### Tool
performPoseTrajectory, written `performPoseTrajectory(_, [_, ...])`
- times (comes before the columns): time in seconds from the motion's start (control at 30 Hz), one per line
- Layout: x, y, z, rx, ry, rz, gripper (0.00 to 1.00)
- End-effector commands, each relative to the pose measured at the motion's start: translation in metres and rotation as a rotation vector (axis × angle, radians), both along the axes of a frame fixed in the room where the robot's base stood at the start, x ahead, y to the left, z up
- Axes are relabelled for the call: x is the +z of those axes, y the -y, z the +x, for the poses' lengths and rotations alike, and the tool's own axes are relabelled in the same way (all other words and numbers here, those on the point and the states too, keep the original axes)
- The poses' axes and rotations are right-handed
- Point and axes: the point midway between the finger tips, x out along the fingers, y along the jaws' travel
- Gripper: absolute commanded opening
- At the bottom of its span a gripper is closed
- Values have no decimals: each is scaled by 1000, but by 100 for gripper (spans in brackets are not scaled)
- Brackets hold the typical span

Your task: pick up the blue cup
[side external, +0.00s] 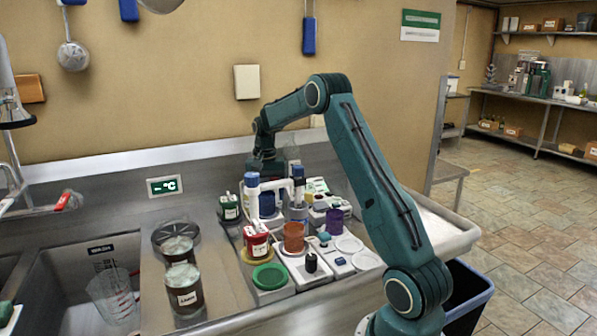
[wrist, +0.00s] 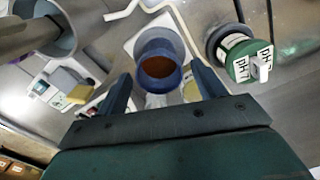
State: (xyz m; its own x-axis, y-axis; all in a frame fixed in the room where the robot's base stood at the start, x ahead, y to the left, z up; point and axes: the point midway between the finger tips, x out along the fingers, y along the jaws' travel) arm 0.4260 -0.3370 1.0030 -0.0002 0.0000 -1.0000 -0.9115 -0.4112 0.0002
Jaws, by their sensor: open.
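The blue cup (side external: 267,204) stands upright among the small vessels on the counter in the side view, partly hidden by a white-and-blue post. In the wrist view the blue cup (wrist: 158,50) is seen from above, near the top centre, with a brownish inside. My gripper (wrist: 161,72) is open, with one finger on each side of the cup in the wrist picture. No contact with the cup shows. In the side view my gripper (side external: 265,165) is at the back of the group, its fingertips hard to make out.
Blue-topped posts (side external: 251,182), a red jar (side external: 256,240), an orange cup (side external: 293,237) and a purple cup (side external: 334,221) crowd the area. A sink (side external: 75,265) lies left.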

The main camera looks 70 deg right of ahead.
Motion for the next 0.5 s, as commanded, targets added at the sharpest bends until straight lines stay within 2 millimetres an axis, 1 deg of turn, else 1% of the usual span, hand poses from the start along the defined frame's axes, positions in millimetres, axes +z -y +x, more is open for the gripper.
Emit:
performPoseTrajectory(0.03, [-7,-1,0,0,-2,1,69])
performPoseTrajectory(0.1, [-15,-1,0,0,-3,2,69])
performPoseTrajectory(0.2, [-23,-1,0,0,-1,1,69])
performPoseTrajectory(0.3, [-28,0,0,0,0,1,69])
performPoseTrajectory(0.5, [-28,0,0,0,0,0,69])
